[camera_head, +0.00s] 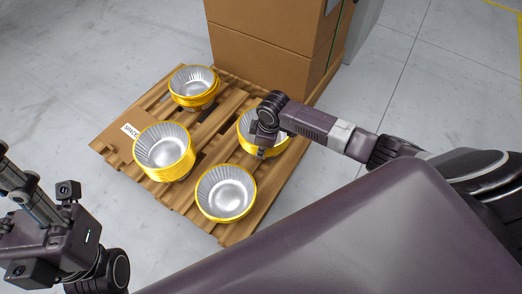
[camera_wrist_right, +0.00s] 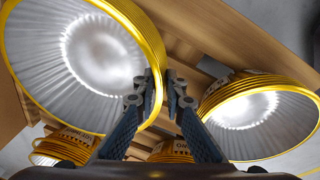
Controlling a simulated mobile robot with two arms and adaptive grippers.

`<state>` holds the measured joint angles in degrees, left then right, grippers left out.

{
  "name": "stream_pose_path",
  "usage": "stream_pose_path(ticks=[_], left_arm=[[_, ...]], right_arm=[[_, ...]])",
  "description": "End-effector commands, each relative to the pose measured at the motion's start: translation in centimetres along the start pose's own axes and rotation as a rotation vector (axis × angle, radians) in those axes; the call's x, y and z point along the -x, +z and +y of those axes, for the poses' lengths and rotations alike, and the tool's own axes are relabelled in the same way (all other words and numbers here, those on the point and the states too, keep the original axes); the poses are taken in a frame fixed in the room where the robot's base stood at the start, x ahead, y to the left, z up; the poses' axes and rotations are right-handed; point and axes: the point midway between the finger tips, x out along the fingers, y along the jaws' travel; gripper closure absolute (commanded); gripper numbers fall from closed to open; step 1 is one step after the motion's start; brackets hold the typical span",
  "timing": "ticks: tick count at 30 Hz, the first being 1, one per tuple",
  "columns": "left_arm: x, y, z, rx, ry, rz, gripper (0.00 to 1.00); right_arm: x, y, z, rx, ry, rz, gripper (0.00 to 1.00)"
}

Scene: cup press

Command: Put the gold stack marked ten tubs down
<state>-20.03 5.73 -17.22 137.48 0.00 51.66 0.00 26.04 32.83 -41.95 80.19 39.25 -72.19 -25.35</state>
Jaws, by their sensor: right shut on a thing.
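Several stacks of gold-rimmed silver tubs are on a wooden pallet (camera_head: 140,190). My right gripper (camera_head: 264,138) is at the gold stack (camera_head: 280,145) at the pallet's right side and covers part of it. In the right wrist view my right gripper (camera_wrist_right: 161,85) is shut on the rim of a gold stack (camera_wrist_right: 85,50), one finger on each side of its wall. I cannot tell whether this stack touches the pallet. No ten-tub marking can be read. My left gripper (camera_head: 45,240) is at the lower left, away from the tubs; its fingers are unclear.
Other gold stacks stand at the back left (camera_head: 194,85), left (camera_head: 163,150) and front (camera_head: 226,192). A second stack (camera_wrist_right: 245,115) is close right of my right fingers. Tall brown cartons (camera_head: 268,35) stand behind. A "SPACE" label (camera_head: 131,131) lies at the left. Grey floor is clear around.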

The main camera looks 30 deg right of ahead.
Motion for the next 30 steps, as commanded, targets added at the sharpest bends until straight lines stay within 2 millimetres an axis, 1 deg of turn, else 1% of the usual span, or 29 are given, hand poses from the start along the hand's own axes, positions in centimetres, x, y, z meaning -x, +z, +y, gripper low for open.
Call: stream_pose_path(ticks=[5, 8, 9, 13, 14, 23, 26, 29, 30], left_arm=[[-0.1, 0.0, 0.0, 0.0, 0.0, -0.001, 0.6], [-0.1, 0.0, 0.0, 0.0, 0.0, -0.001, 0.6], [-0.1, 0.0, 0.0, 0.0, 0.0, -0.001, 0.6], [-0.1, 0.0, 0.0, 0.0, 0.0, -0.002, 0.6], [-0.1, 0.0, 0.0, 0.0, 0.0, -0.002, 0.6], [-0.1, 0.0, 0.0, -0.001, 0.0, -0.001, 0.6], [-0.8, -0.2, 0.0, -0.001, 0.0, -0.001, 0.6], [-1.9, -0.4, 0.0, -0.001, 0.0, -0.001, 0.6], [-2.4, -0.5, 0.0, -0.001, 0.0, -0.001, 0.6]], right_arm=[[0.2, 0.0, 0.1, 0.0, 0.001, 0.0, 1.0], [-0.1, 0.0, 0.0, -0.001, 0.0, 0.0, 1.0], [-0.1, 0.0, 0.0, -0.001, 0.0, 0.0, 0.88], [-0.1, 0.0, 0.0, 0.0, 0.0, 0.0, 0.73], [-0.1, 0.0, 0.0, 0.0, 0.0, 0.0, 0.72], [0.1, 0.0, 0.1, 0.0, 0.001, 0.0, 0.72], [1.2, -0.1, 0.1, -0.001, 0.001, 0.001, 0.72], [3.1, -0.1, 0.2, 0.0, 0.002, 0.001, 0.72], [4.0, -0.1, 0.2, 0.001, 0.002, 0.0, 0.72]])
